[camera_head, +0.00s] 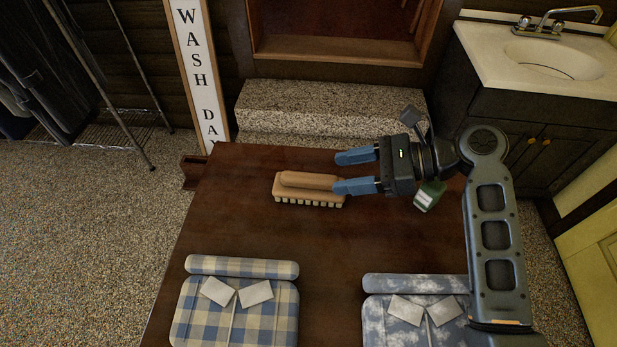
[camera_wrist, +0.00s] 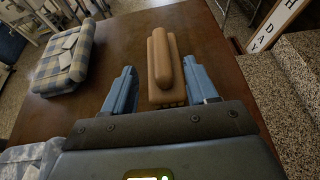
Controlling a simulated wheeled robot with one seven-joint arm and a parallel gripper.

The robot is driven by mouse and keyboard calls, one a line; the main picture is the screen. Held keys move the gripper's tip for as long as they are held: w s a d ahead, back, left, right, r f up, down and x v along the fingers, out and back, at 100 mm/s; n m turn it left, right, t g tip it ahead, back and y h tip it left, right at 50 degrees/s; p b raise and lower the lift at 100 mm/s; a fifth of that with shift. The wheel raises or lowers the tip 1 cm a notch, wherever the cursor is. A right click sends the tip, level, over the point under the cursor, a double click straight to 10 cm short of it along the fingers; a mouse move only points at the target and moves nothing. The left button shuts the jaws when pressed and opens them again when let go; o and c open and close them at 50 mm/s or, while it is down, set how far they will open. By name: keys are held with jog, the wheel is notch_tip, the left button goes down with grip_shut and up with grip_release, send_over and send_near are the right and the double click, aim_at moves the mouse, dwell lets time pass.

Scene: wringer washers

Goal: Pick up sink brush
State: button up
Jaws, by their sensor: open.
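The sink brush (camera_head: 308,189) lies on the brown table, with a tan wooden back, a raised handle and pale bristles facing down. My gripper (camera_head: 354,172) is at the right end of the brush, its blue fingers apart and pointing left. In the head view the nearer finger overlaps the brush's right end. In the wrist view the brush (camera_wrist: 164,62) stands out ahead between the two fingers of my gripper (camera_wrist: 160,92), its near end between the tips. The brush appears unheld; I cannot tell whether a finger touches it.
A stone step (camera_head: 330,108), a "WASH DAY" sign (camera_head: 196,70) and a sink cabinet (camera_head: 540,110) stand beyond. Table left of the brush is clear.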

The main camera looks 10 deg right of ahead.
aim_at(315, 176)
jog(key=shift+p+x, duration=0.35)
jog(key=shift+x, duration=2.75)
jog(key=shift+w, duration=0.1)
grip_shut()
